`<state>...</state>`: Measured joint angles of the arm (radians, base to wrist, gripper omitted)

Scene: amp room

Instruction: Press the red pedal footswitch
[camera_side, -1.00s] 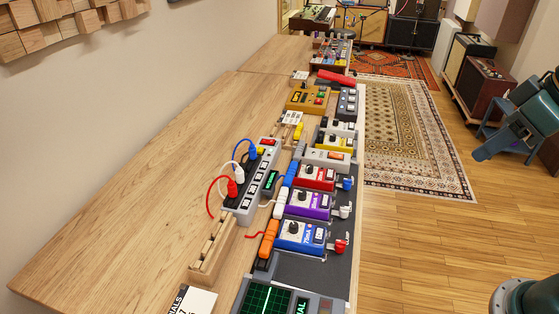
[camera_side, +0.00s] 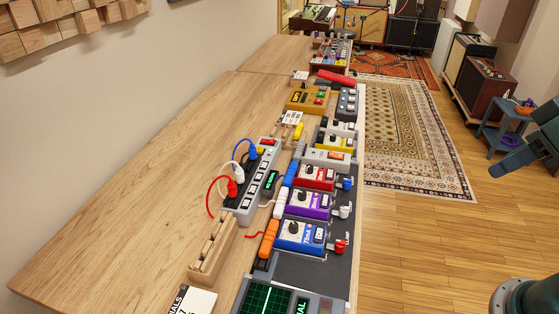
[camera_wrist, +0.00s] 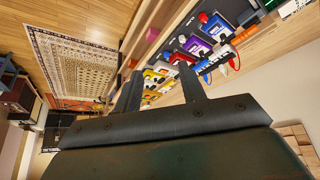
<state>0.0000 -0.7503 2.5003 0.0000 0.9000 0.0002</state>
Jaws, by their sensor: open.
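The red pedal (camera_side: 317,178) sits on the dark pedalboard (camera_side: 308,267) along the table's right edge, between the white pedal with an orange switch (camera_side: 327,158) and the purple pedal (camera_side: 309,203). In the wrist view the red pedal (camera_wrist: 182,57) lies partly beyond a finger. My gripper (camera_wrist: 160,76) is open, with its two dark fingers apart and nothing between them. In the side view my gripper (camera_side: 508,164) is at the right edge, over the wooden floor and well away from the pedals.
A blue pedal (camera_side: 301,237) and a yellow pedal (camera_side: 334,143) are on the same board. A grey power strip (camera_side: 251,186) with cables stands left of it. A blue stool (camera_side: 500,132) is behind my arm. The floor between arm and table is clear.

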